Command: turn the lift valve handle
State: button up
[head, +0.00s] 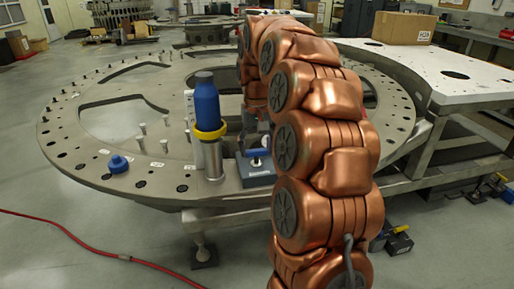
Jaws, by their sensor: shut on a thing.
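My gripper (250,138) is dark and mostly hidden behind my copper arm. It points down at the handle and appears shut on it. The fingertips are too small and covered to see clearly.
A blue-topped cylinder with a yellow collar (211,133) stands just left of the valve. A blue knob (118,163) and several upright pins sit on the plate (75,150). A cardboard box (403,28) rests on the right table. A red hose (75,240) crosses the floor.

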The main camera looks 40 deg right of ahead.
aim_at(257, 150)
dwell(0.3)
jog(key=o, duration=1.1)
jog(key=shift+o, duration=0.2)
jog(key=shift+r, duration=3.75)
